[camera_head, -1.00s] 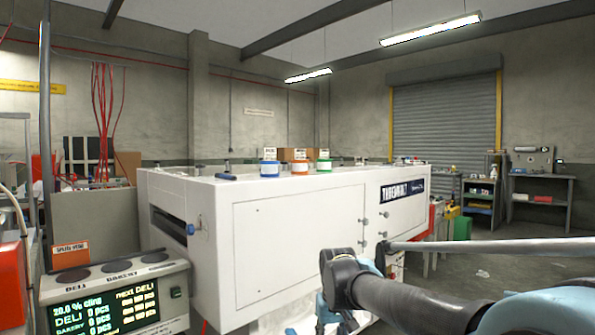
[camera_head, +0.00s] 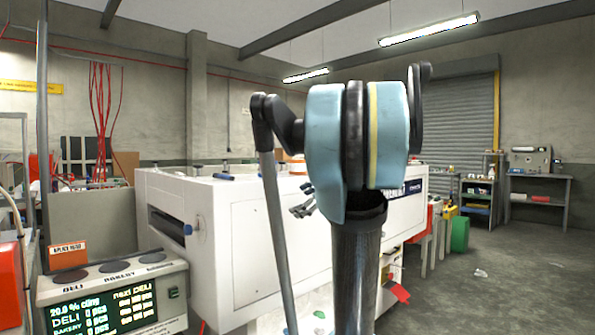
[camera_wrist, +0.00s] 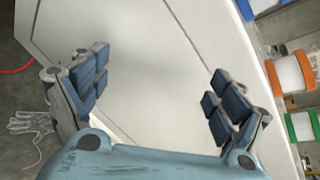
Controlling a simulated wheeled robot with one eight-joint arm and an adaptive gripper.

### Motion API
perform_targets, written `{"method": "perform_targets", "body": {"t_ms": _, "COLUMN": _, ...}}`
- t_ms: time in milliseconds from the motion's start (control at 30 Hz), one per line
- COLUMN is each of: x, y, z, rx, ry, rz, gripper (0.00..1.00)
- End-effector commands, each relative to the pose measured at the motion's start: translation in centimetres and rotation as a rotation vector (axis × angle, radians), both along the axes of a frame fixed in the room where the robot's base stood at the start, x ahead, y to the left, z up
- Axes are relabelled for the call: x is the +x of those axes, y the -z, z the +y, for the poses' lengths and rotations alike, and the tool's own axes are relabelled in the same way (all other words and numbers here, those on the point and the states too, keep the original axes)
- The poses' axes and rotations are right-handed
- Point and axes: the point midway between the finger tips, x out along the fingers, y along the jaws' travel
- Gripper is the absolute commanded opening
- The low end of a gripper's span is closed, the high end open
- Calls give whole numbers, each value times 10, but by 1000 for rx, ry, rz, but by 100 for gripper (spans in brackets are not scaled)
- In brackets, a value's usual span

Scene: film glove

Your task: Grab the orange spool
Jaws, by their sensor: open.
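The orange spool (camera_wrist: 288,74) has a white middle and orange rims. It stands at the right of the wrist view, between a blue-rimmed spool (camera_wrist: 262,7) and a green-rimmed spool (camera_wrist: 301,126). My gripper (camera_wrist: 160,75) is open and empty. Its fingers are spread over the white side of the machine, with the orange spool outside them to the right. In the head view my gripper (camera_head: 303,208) shows small and dark in front of the machine.
A counter display unit (camera_head: 115,295) stands at the lower left. A pale glove (camera_wrist: 28,128) lies at the left in the wrist view. Open floor (camera_head: 500,270) lies to the right.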

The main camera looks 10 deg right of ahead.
Motion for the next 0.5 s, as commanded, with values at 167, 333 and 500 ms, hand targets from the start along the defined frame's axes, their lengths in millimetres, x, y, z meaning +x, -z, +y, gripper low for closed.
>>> {"method": "perform_targets", "body": {"t_ms": 167, "x": 66, "y": -75, "z": -57, "rx": 381, "ry": 194, "rz": 39, "gripper": 89}}
{"method": "perform_targets", "body": {"t_ms": 333, "x": 100, "y": -119, "z": -101, "rx": 641, "ry": 288, "rz": 64, "gripper": 89}}
{"method": "perform_targets", "body": {"t_ms": 500, "x": 113, "y": -136, "z": -119, "rx": 751, "ry": 318, "rz": 74, "gripper": 89}}
